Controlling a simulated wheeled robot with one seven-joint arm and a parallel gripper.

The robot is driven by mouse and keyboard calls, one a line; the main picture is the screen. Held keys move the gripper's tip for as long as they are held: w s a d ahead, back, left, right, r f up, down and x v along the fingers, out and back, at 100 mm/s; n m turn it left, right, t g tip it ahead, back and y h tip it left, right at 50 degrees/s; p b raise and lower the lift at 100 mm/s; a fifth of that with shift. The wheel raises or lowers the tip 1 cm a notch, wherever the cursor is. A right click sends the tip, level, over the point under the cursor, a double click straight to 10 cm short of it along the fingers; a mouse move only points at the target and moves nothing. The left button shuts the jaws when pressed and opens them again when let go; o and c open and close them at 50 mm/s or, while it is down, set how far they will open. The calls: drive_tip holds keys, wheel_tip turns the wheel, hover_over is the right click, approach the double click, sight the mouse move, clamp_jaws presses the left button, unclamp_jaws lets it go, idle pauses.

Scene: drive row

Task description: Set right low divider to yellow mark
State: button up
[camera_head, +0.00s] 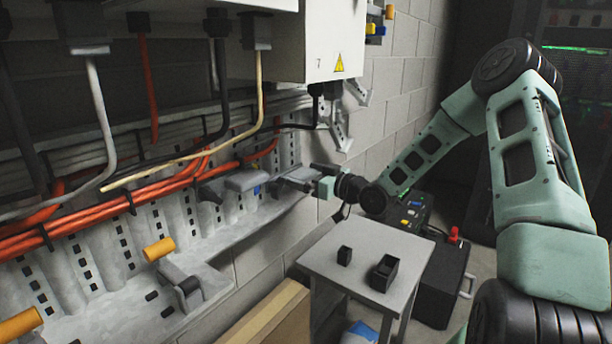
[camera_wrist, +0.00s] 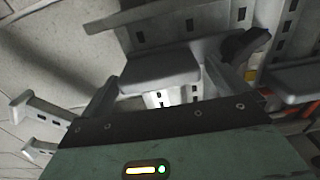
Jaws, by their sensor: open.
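A grey low divider with a block-like handle (camera_head: 297,177) sits at the right end of the metal rail. My gripper (camera_head: 312,181) is beside it, fingers pointing left toward it. In the wrist view the divider's grey block (camera_wrist: 160,70) lies between the two open fingers of my gripper (camera_wrist: 172,80). I cannot tell whether either finger touches it.
Orange cables (camera_head: 120,205) run along the rail above the slots. An orange cylinder (camera_head: 159,249) projects from the rail's left part. A grey stand (camera_head: 365,247) with two small black blocks is below my gripper. A white cabinet (camera_head: 318,40) hangs above.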

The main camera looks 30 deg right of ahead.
drive_tip(key=c, duration=1.4)
wheel_tip(320, 180, up, 7)
drive_tip(key=p, duration=0.4)
drive_tip(key=shift+w+f, duration=0.1)
drive_tip(key=shift+f, duration=0.1)
drive_tip(key=o, duration=1.4)
drive_tip(key=v, duration=1.7)
drive_tip(key=shift+s, duration=0.25)
